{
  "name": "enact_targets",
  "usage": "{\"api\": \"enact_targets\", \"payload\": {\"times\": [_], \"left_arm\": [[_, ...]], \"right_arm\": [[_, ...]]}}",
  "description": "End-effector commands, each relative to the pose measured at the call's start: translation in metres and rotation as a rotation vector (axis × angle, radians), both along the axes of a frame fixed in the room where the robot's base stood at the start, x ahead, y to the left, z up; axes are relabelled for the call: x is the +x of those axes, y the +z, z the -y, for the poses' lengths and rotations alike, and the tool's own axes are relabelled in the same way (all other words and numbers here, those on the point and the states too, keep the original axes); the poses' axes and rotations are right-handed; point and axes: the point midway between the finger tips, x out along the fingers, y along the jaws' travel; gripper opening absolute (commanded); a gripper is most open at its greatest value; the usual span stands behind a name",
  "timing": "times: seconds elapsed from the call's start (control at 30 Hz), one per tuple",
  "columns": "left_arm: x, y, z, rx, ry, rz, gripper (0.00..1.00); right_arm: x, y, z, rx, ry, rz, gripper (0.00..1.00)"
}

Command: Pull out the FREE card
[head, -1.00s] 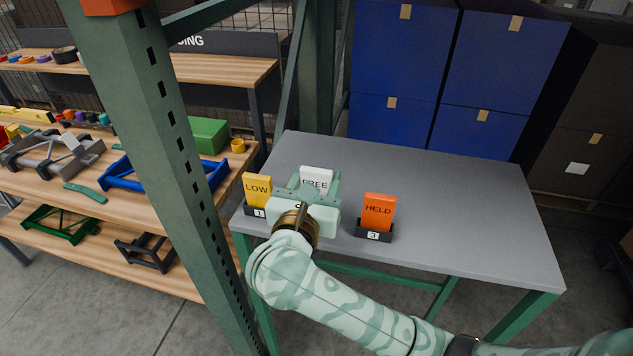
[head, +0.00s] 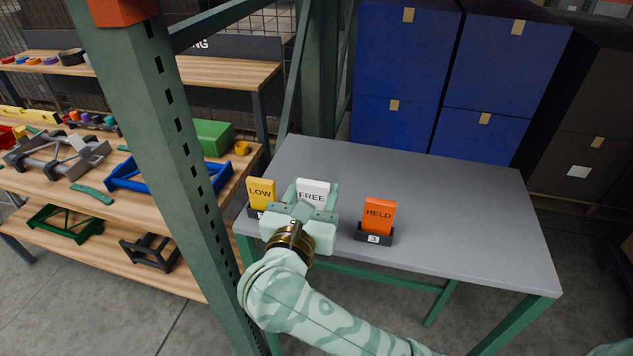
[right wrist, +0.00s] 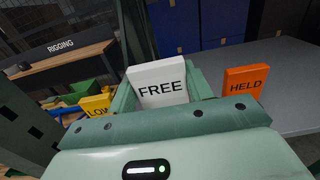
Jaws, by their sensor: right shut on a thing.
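The white FREE card (head: 313,192) stands between the yellow LOW card (head: 261,193) on its left and the orange HELD card (head: 379,215) on its right. My right gripper (head: 315,196) is shut on the FREE card, with a finger on each side of it. The right wrist view shows the FREE card (right wrist: 160,84) between the fingers, its lettering facing me. The gripper hides the card's lower part, so I cannot tell whether it is still in a holder. LOW and HELD stand in dark holders. My left gripper is not in view.
The grey table (head: 450,205) is clear behind and to the right of the cards. A green rack post (head: 165,150) stands close on the left. Wooden shelves (head: 225,75) with parts lie beyond it. Blue boxes (head: 405,55) stand behind the table.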

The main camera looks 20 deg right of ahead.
Motion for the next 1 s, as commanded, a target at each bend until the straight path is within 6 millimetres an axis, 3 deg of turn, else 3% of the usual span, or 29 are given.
{"api": "enact_targets", "payload": {"times": [0.7,1.0], "left_arm": [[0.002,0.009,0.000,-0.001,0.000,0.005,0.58],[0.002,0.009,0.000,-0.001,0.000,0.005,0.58]], "right_arm": [[-0.050,0.000,-0.034,0.001,0.001,-0.002,0.23],[-0.055,0.000,-0.037,-0.001,0.000,0.001,0.23]]}}
